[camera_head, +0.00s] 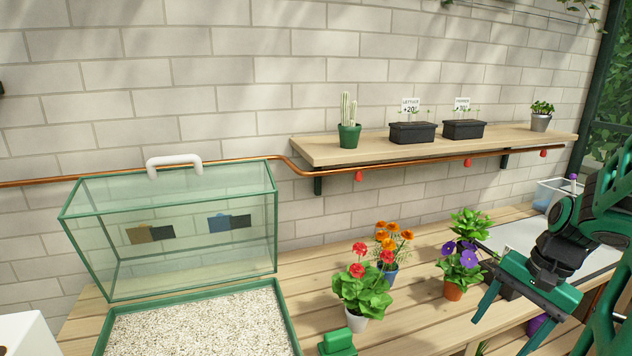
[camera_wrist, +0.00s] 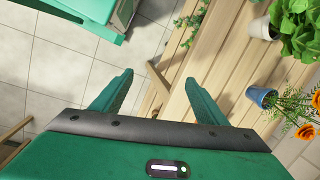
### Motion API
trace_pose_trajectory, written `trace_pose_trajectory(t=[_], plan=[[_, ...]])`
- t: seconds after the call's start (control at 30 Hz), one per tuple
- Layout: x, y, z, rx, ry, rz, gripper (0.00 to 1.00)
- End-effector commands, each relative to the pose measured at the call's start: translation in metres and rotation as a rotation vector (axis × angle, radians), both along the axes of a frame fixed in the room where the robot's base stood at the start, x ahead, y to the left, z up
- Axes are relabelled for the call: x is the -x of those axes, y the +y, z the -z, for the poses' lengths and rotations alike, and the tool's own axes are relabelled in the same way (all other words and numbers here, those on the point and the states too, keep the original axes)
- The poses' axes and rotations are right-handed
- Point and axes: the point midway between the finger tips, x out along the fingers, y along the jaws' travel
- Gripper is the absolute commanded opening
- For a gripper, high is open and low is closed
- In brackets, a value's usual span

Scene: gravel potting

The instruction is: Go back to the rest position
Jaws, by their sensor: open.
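My gripper (camera_head: 508,323) is at the right of the head view, green with two fingers pointing down and to the left. Its fingers are spread apart and nothing is between them. In the wrist view the gripper (camera_wrist: 160,95) shows its two green fingers apart, with bare floor and the bench edge beyond them. The gripper is in the air by the front of the wooden bench (camera_head: 420,310), to the right of the potted flowers. It touches nothing that I can see.
A glass case (camera_head: 180,230) with a white handle stands at the left, with a gravel tray (camera_head: 200,325) before it. Potted red flowers (camera_head: 362,290), orange flowers (camera_head: 393,240) and purple flowers (camera_head: 460,265) stand near the gripper. A wall shelf (camera_head: 400,150) holds small pots.

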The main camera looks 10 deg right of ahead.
Motion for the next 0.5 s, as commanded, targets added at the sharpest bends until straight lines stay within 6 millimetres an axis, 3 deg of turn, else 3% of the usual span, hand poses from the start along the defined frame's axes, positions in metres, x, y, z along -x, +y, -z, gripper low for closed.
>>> trace_pose_trajectory(t=[0.2,0.5], plan=[[0.024,0.034,-0.022,0.113,0.026,-0.293,0.67],[0.058,0.059,-0.040,0.196,0.045,-0.585,0.67]])
